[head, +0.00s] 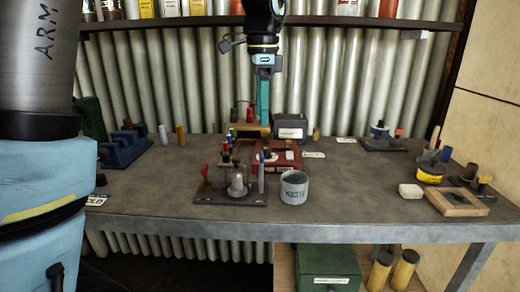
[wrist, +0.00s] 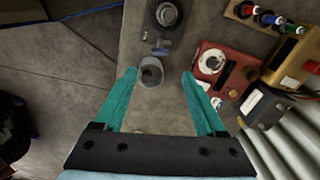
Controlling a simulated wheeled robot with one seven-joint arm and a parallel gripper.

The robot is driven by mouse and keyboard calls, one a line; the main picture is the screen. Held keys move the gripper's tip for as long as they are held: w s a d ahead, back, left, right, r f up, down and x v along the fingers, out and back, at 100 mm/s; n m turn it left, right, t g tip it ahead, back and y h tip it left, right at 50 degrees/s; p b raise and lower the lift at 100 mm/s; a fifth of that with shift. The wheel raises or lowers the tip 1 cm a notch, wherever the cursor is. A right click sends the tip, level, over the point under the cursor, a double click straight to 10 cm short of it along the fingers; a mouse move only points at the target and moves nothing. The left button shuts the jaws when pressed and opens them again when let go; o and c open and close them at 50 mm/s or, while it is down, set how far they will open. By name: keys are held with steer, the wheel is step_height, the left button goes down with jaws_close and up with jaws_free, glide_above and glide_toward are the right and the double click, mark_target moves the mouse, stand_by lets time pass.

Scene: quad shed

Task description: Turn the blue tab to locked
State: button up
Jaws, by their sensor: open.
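My gripper (head: 264,124) hangs over the middle of the bench with its teal fingers pointing down. In the wrist view its two fingers (wrist: 158,75) are spread apart with nothing held between them. A small blue part (head: 380,125) shows on a dark stand (head: 383,144) at the back right of the bench, beside an orange piece. I cannot tell whether it is the blue tab, or whether it is locked. My gripper is well to the left of it. That stand does not show in the wrist view.
A grey WASTE cup (head: 293,190), a bell tray (head: 218,199) and a red box (head: 275,158) occupy the bench middle. A dark grey box (head: 290,128) stands behind. A blue tool (head: 123,148) lies left. A wooden frame (head: 457,203) is at right. Bare bench lies right of the cup.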

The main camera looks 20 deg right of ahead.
mark_target(261, 153)
step_height(261, 153, down, 10)
steer(key=shift+a+f+p, duration=0.1)
steer(key=shift+f+p, duration=0.05)
steer(key=shift+p, duration=0.6)
jaws_close()
